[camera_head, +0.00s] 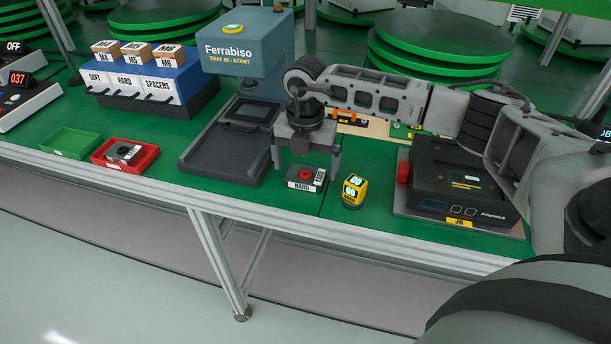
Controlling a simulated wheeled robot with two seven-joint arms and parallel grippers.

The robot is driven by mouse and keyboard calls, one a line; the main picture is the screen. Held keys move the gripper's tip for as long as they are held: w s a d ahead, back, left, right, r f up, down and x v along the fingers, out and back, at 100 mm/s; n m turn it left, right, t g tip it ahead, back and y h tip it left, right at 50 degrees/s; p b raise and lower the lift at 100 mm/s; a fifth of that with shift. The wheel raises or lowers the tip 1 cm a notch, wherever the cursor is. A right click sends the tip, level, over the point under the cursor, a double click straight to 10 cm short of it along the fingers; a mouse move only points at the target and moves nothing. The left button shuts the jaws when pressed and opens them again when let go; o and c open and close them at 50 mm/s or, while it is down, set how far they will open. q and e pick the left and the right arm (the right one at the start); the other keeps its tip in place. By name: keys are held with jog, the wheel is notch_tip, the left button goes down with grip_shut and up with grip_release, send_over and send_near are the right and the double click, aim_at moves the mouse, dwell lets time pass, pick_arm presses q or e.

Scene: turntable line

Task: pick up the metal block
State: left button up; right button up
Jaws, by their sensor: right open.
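A small grey metal block (308,185) with a white HARD label and a red round piece on top sits on the green table near its front edge. My right gripper (305,162) points down with its two fingers spread apart. I cannot tell exactly how high the fingertips are over the table. A similar dark block (124,153) with a pale label lies in the red tray (106,166) at the left. My left gripper is not in view.
A yellow device (354,190) with a lit display stands just right of the block. A dark flat tray station (215,167) lies to the left, before the blue Ferrabiso machine (230,72). An empty green tray (70,142) is far left.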

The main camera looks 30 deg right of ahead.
jog(key=shift+f, duration=0.85)
jog(key=c, duration=1.1)
jog(key=shift+c, duration=0.2)
jog(key=shift+r, duration=0.1)
